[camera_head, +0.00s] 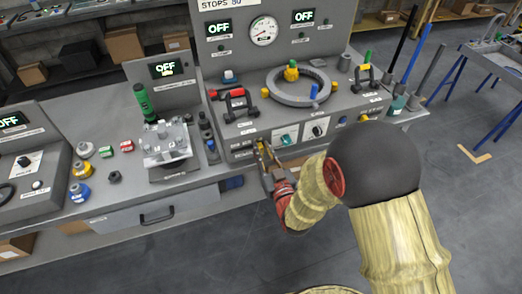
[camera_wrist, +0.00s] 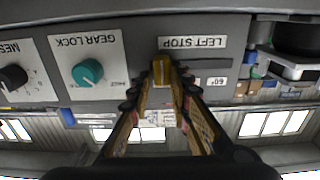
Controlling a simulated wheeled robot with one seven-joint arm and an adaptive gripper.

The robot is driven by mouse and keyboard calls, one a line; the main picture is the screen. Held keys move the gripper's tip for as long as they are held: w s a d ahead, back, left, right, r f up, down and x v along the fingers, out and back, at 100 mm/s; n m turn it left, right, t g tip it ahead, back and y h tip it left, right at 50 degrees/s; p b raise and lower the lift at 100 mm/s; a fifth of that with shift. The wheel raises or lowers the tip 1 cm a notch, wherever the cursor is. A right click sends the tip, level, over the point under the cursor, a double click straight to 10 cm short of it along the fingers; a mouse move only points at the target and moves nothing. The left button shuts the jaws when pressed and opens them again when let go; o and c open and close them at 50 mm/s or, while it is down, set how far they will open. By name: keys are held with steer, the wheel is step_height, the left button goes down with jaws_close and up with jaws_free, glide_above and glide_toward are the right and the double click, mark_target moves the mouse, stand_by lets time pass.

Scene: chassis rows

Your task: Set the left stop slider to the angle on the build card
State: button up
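The left stop slider is a yellow knob (camera_wrist: 162,70) under the LEFT STOP label (camera_wrist: 192,43) on the grey panel front, in the upside-down wrist view. In the head view its yellow (camera_head: 261,148) shows low on the front of the middle console. My gripper (camera_wrist: 164,82) points at the panel. Its two fingers converge on the knob, one on each side, and appear to touch it. It also shows in the head view (camera_head: 266,160). A small label reading 60° (camera_wrist: 217,81) is beside the slider. A white card (camera_head: 222,3), cut off at the top edge, reads STOPS and what looks like 90.
A teal GEAR LOCK knob (camera_wrist: 87,72) and a black knob (camera_wrist: 13,77) sit on the same panel front. On the console top are a grey ring (camera_head: 298,98) and a red-handled clamp (camera_head: 235,99). A drawer (camera_head: 140,212) is at the lower left.

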steer(key=o, duration=0.4)
steer(key=shift+d, duration=0.1)
steer(key=shift+v, duration=5.95)
steer(key=shift+f, duration=0.1)
